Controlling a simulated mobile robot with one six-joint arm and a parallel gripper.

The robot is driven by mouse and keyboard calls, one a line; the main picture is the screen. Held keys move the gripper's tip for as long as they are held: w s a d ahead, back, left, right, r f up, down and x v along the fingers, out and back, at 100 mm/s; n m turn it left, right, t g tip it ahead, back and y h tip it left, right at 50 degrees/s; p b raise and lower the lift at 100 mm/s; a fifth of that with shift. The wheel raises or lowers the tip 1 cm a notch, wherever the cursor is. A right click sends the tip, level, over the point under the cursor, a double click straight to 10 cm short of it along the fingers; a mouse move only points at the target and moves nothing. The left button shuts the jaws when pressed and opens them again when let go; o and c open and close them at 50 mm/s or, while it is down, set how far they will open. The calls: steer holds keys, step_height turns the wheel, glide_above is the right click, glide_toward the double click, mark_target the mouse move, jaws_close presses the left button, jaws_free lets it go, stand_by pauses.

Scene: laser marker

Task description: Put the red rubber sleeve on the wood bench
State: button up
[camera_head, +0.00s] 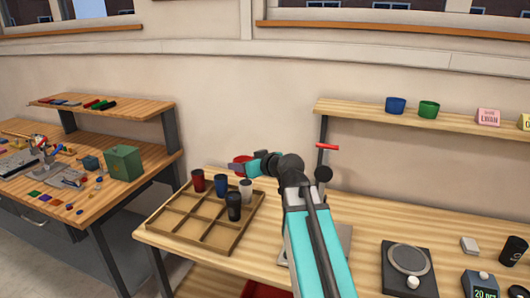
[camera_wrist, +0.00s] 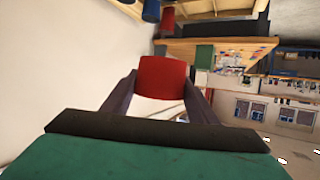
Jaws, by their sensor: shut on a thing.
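My gripper (camera_head: 241,167) is shut on a red rubber sleeve (camera_head: 239,159), held above the back of the tray and apart from the bench top. In the wrist view the sleeve (camera_wrist: 163,74) sits between the two dark fingers of my gripper (camera_wrist: 160,92). A wood bench (camera_head: 157,236) carries the tray and stands under my arm. Another wood bench (camera_head: 105,205), with tools on it, is at the left. The picture does not tell which bench the task means.
A compartment tray (camera_head: 205,247) holds a dark red cup-like piece (camera_head: 198,180), a blue one (camera_head: 221,184), a white one (camera_head: 246,187) and a black one (camera_head: 233,206). A green box (camera_head: 123,163) stands on the left bench. A shelf (camera_head: 455,122) is at the right.

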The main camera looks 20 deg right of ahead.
steer(key=w+a+m+t+h, duration=0.1)
steer(key=a+m+h, duration=0.2)
steer(key=a, duration=0.3)
steer(key=shift+w+f+h, duration=0.2)
steer(key=shift+f+h, duration=0.1)
steer(key=shift+h, duration=0.3)
steer(key=shift+a, duration=0.1)
